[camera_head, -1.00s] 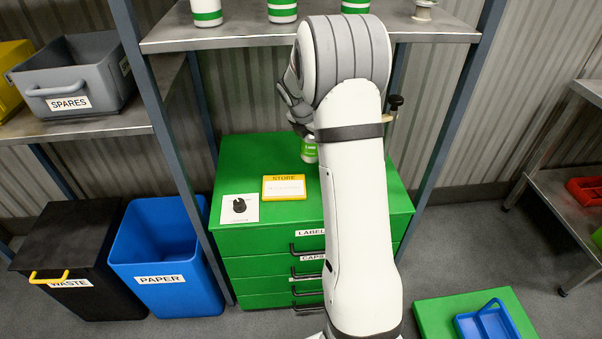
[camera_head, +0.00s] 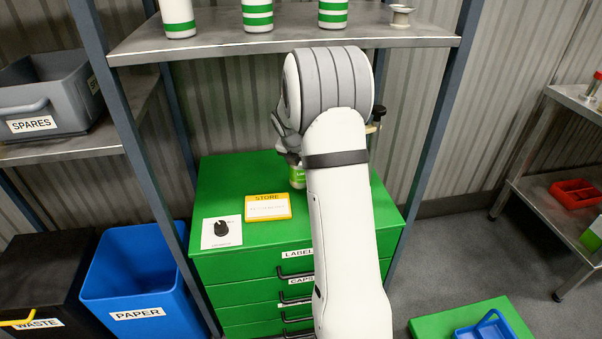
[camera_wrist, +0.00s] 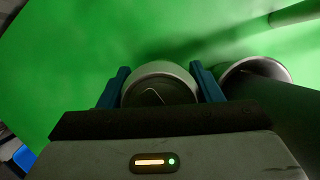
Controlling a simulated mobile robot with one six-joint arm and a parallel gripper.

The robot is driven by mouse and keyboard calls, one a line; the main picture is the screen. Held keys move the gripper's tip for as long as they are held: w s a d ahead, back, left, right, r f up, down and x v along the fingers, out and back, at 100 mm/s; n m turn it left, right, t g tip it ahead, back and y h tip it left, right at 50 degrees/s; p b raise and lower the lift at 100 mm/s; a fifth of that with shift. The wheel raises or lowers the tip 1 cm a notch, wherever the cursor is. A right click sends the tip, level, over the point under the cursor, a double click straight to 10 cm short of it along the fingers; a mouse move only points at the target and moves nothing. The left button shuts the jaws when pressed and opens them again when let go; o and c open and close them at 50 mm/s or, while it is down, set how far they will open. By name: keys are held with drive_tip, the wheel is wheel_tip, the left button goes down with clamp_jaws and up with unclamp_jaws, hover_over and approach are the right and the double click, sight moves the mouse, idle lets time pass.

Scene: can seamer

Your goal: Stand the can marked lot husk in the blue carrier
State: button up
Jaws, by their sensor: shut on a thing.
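A white and green can (camera_head: 297,177) stands on top of the green drawer cabinet, partly behind my arm; its lettering is too small to read. My gripper (camera_head: 288,143) is just above it, mostly hidden by my wrist. In the wrist view my gripper (camera_wrist: 158,84) is shut on a can (camera_wrist: 158,88), with a blue finger on each side and its round metal top with a tab showing. I cannot read a lot mark on it. The blue carrier (camera_head: 485,332) sits on a green platform at the lower right, cut by the picture edge.
A second round open-ended thing (camera_wrist: 256,70) stands right beside the right finger. A yellow STORE sign (camera_head: 268,207) and a white card (camera_head: 221,232) lie on the cabinet. The shelf (camera_head: 200,48) above bears several items. A PAPER bin (camera_head: 140,285) stands left.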

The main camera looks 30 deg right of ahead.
drive_tip(key=shift+f, duration=1.25)
drive_tip(key=shift+f, duration=0.15)
drive_tip(key=o, duration=0.9)
drive_tip(key=shift+o, duration=0.2)
